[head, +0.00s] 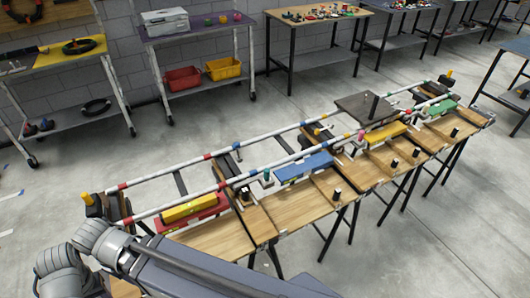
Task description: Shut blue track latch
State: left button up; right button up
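A long track of two white rails (270,140) with coloured bands runs from lower left to upper right over a row of wooden-topped tables. A blue block (303,168) lies beside the near rail at the middle of the row. Small pegs stand along the track, one with a green top (266,175) left of the blue block and one with a pink top (361,136) to its right. I cannot tell which part is the blue track latch, or whether it is open or shut. Neither gripper is in view; grey links of my arm show at the lower left.
Yellow and red blocks (194,208) lie at the track's left end. A dark square platform (366,107) sits across the rails towards the right. Work tables with bins (222,69) stand along the back wall. Concrete floor is clear between them and the track.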

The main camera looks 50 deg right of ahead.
aim_at(236, 145)
jog(key=z, duration=1.55)
jog(key=j+z, duration=0.5)
jog(key=k+j+z, duration=0.15)
jog(key=j+z, duration=0.15)
jog(key=z, duration=0.15)
